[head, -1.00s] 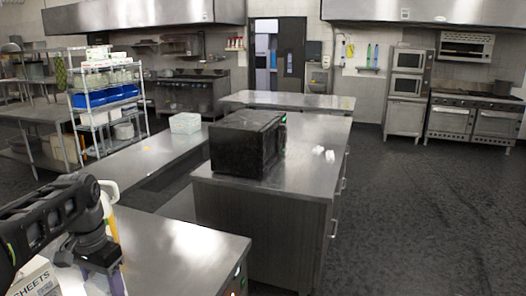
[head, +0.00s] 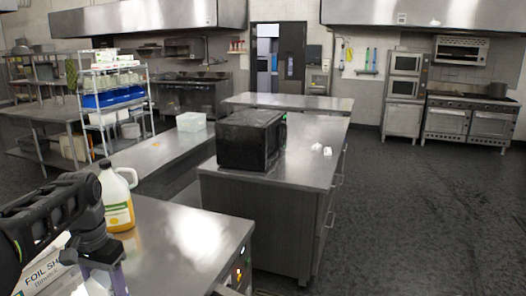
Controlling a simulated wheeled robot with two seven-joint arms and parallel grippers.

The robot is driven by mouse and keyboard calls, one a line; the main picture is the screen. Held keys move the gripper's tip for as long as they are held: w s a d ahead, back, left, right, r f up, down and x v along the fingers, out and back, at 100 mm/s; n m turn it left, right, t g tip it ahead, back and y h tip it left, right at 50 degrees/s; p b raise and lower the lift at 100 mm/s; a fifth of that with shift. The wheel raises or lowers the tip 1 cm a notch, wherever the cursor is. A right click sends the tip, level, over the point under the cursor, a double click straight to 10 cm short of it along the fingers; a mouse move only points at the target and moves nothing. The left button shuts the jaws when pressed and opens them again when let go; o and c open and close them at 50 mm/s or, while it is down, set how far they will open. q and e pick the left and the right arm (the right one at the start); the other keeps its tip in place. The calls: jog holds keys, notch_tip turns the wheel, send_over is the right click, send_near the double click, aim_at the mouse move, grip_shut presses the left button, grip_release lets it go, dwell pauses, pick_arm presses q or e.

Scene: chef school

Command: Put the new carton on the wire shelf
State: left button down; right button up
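The wire shelf (head: 102,119) stands at the left back, loaded with blue bins and containers. A white carton marked "FOIL SH..." (head: 46,268) is at the lower left, partly hidden by my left arm and cut by the picture edge. I cannot tell whether it is the new carton. My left gripper (head: 108,282) points down beside the carton, at the near counter's left end. Its fingertips run toward the bottom edge, so its opening and any hold on the carton are unclear. My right gripper is out of view.
A jug with yellow contents (head: 118,198) stands on the near steel counter (head: 185,240), close to my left arm. A black microwave (head: 250,140) sits on the middle counter (head: 300,172). A clear tub (head: 191,121) rests on the counter behind. The right floor is open.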

pick_arm(q)
jog(key=shift+w+d+f+n, duration=0.1)
jog(key=shift+w+f+n, duration=0.15)
jog(key=shift+w, duration=0.25)
jog(key=shift+w+d+f+n, duration=0.1)
jog(key=shift+w+f+n, duration=0.15)
jog(key=shift+w, duration=0.2)
jog(key=w+d+f+b, duration=0.2)
jog(key=d+f+b, duration=0.4)
jog(key=d+f, duration=1.1)
notch_tip(320, 180, down, 2)
jog(key=shift+f+n, duration=0.1)
jog(key=shift+n, duration=0.2)
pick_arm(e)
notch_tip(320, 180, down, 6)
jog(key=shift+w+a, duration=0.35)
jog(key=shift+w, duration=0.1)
pick_arm(q)
jog(key=shift+w, duration=0.1)
